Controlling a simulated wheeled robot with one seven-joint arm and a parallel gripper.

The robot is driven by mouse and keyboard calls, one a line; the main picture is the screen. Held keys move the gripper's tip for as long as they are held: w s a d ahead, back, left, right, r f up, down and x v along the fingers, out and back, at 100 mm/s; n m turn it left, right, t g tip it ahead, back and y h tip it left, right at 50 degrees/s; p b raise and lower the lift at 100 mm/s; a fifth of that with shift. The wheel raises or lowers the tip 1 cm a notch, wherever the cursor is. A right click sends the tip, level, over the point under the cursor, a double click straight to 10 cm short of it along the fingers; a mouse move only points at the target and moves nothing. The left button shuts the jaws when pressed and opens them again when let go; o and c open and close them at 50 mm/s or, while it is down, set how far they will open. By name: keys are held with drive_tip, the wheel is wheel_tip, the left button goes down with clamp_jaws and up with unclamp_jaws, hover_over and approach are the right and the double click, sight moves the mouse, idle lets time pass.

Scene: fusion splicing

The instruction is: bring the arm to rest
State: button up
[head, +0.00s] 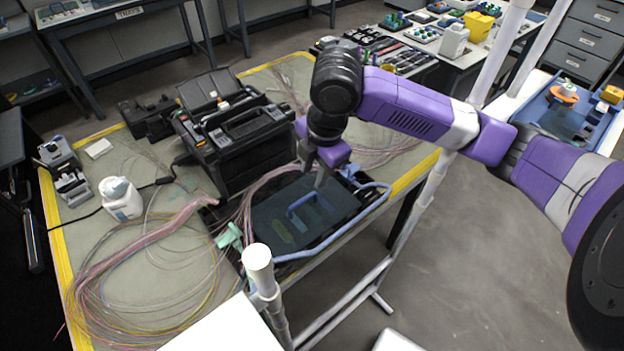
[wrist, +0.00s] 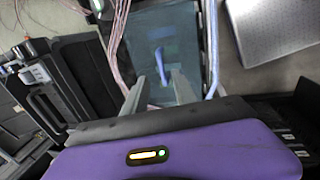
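My purple arm reaches in from the right in the head view, and my gripper (head: 318,178) hangs over the dark splice tray (head: 268,214). In the wrist view the two grey fingers of my gripper (wrist: 147,92) stand apart with nothing between them. Below them a blue handle-like piece (wrist: 158,62) lies on the dark tray, and it also shows in the head view (head: 300,207). The fingers look apart from it, above the tray.
The black fusion splicer (head: 240,140) stands left of my gripper. Loose fibres (head: 120,250), a white bottle (head: 121,199) and small tools lie on the yellow-edged table. A blue tube frame (head: 335,225) edges the tray.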

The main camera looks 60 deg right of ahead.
drive_tip(key=shift+r, duration=0.25)
idle(0.4)
